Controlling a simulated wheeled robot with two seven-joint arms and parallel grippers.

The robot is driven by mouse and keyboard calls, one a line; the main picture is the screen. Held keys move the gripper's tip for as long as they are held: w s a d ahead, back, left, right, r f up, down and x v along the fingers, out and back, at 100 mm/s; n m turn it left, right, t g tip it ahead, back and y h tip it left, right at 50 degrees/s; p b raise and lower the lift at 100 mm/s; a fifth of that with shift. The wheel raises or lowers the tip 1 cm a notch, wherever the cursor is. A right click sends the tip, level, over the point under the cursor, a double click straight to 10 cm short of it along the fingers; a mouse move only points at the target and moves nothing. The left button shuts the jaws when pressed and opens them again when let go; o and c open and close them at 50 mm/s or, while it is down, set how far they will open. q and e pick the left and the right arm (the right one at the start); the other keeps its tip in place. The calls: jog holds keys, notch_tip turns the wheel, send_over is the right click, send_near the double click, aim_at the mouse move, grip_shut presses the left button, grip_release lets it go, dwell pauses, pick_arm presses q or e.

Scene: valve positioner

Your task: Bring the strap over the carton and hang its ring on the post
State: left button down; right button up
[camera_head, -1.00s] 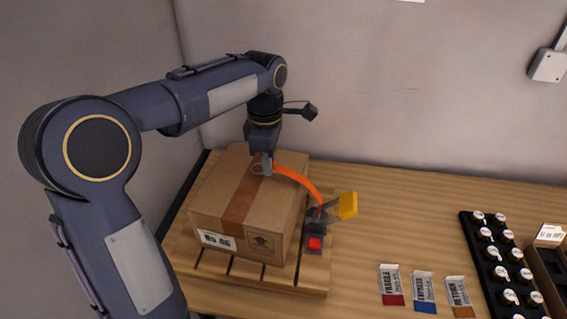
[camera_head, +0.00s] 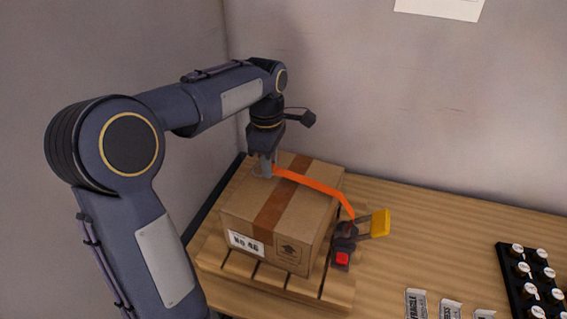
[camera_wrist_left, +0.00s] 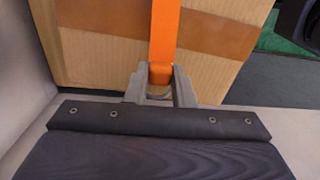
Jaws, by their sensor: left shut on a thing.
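The brown carton (camera_head: 310,215) with a tape band stands on a wooden pallet (camera_head: 285,283). The orange strap (camera_head: 315,184) runs from a buckle (camera_head: 343,240) at the carton's right side across its top to my left gripper (camera_head: 265,172). That gripper points down over the far left of the carton top and is shut on the strap's ring end. In the left wrist view, the strap (camera_wrist_left: 164,30) comes down between the fingers (camera_wrist_left: 160,90). The ring is mostly hidden by the fingers. I cannot make out the post. My right gripper is not in view.
The buckle has a raised yellow lever (camera_head: 380,223) and a red button (camera_head: 342,260). Label cards (camera_head: 417,303) and a black rack of white-topped knobs (camera_head: 532,280) lie at the right. The table (camera_head: 430,240) between is clear. A wall stands close behind the carton.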

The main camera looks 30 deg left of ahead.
pick_arm(q)
jog(key=s+a+p, duration=0.1)
jog(key=s+a, duration=0.1)
jog(key=a, duration=0.6)
jog(key=shift+a+p, duration=0.2)
jog(key=shift+p, duration=0.1)
jog(key=shift+s, duration=0.15)
